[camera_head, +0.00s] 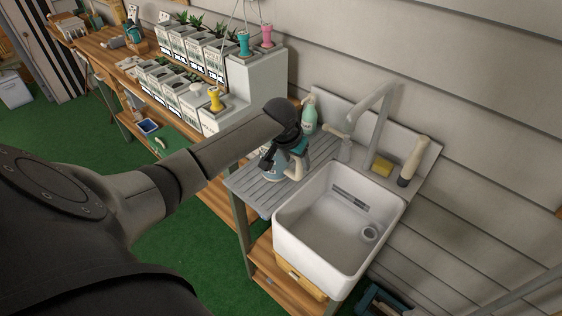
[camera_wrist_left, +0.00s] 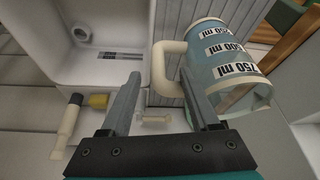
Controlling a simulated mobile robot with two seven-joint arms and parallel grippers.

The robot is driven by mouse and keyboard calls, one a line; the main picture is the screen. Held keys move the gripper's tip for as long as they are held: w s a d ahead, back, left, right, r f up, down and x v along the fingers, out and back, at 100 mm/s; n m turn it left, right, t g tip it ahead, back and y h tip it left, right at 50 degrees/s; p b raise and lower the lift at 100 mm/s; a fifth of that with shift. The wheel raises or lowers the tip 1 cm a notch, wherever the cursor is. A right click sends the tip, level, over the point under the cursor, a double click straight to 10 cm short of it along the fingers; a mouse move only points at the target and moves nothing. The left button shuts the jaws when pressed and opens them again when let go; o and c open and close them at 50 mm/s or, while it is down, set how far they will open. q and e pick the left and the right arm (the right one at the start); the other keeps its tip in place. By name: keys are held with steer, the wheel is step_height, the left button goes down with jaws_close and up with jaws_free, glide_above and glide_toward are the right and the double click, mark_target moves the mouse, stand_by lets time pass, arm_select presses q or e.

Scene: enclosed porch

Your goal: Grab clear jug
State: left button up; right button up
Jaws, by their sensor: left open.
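The clear jug (camera_wrist_left: 224,62) lies across the right of the left wrist view, with blue bands, ml marks and a cream handle (camera_wrist_left: 166,68). In the head view the jug (camera_head: 290,167) stands on the slatted drainboard left of the sink, partly hidden by my gripper. My left gripper (camera_head: 268,160) is at the jug. In the wrist view its fingers (camera_wrist_left: 160,84) are apart, with the handle between them in the picture. I cannot tell whether a finger touches the jug. My right gripper is not in view.
The white sink (camera_head: 340,225) is right of the drainboard (camera_head: 250,190), with a tall faucet (camera_head: 372,120) behind. A green bottle (camera_head: 309,116), yellow sponge (camera_head: 381,167) and wooden-handled brush (camera_head: 412,162) stand along the back. A bench with several plant pots (camera_head: 200,50) is at left.

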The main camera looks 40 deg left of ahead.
mark_target(298, 164)
arm_select(q)
steer(key=shift+b+x, duration=0.6)
steer(key=shift+x, duration=2)
steer(key=shift+d, duration=0.2)
steer(key=shift+c, duration=0.2)
jaws_close()
